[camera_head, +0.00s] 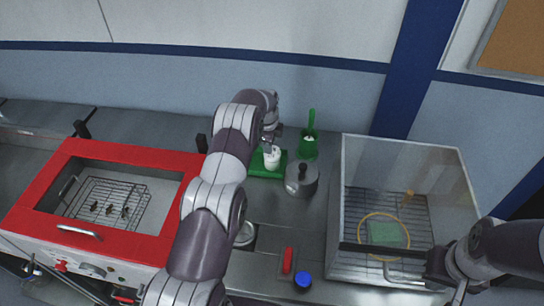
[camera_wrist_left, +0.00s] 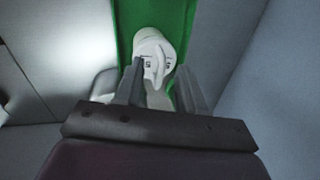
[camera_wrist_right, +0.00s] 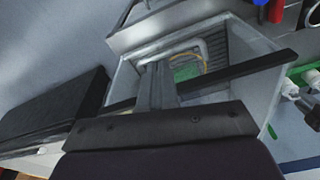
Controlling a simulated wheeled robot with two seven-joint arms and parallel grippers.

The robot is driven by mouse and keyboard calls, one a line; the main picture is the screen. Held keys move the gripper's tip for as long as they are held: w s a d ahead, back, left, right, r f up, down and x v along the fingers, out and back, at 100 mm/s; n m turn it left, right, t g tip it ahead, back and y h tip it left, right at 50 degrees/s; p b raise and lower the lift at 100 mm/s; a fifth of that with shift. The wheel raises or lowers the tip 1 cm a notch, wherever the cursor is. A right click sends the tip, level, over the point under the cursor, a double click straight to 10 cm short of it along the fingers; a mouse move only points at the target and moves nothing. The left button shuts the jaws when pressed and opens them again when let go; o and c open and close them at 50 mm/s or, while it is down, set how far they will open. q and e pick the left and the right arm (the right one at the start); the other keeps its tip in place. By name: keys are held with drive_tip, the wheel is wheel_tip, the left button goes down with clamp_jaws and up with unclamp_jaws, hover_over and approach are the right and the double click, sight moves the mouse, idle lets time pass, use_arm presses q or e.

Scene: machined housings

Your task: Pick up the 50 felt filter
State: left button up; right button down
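A white round piece (camera_wrist_left: 155,48) with dark markings, partly readable as "5", stands on a green base (camera_wrist_left: 183,25). I cannot read a full 50 on it. In the head view the white piece (camera_head: 271,157) is on the green tray (camera_head: 262,172) behind the metal pot. My left gripper (camera_wrist_left: 160,66) is open, its fingers apart on either side of the white piece's near part; contact is unclear. My right gripper (camera_wrist_right: 157,68) has its fingers close together at a black bar (camera_wrist_right: 240,72) across the clear box's front. I cannot tell whether the bar is between them.
The clear box (camera_head: 350,200) holds a rack, a yellow ring (camera_head: 362,226) and a green pad (camera_head: 385,234). A metal pot (camera_head: 301,180) and a green holder (camera_head: 308,145) stand close to the tray. A red-framed oven (camera_head: 120,152) is at left. A blue cap (camera_head: 303,281) lies in front.

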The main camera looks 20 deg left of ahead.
use_arm(q)
drive_tip(key=shift+f, duration=0.1)
clamp_jaws()
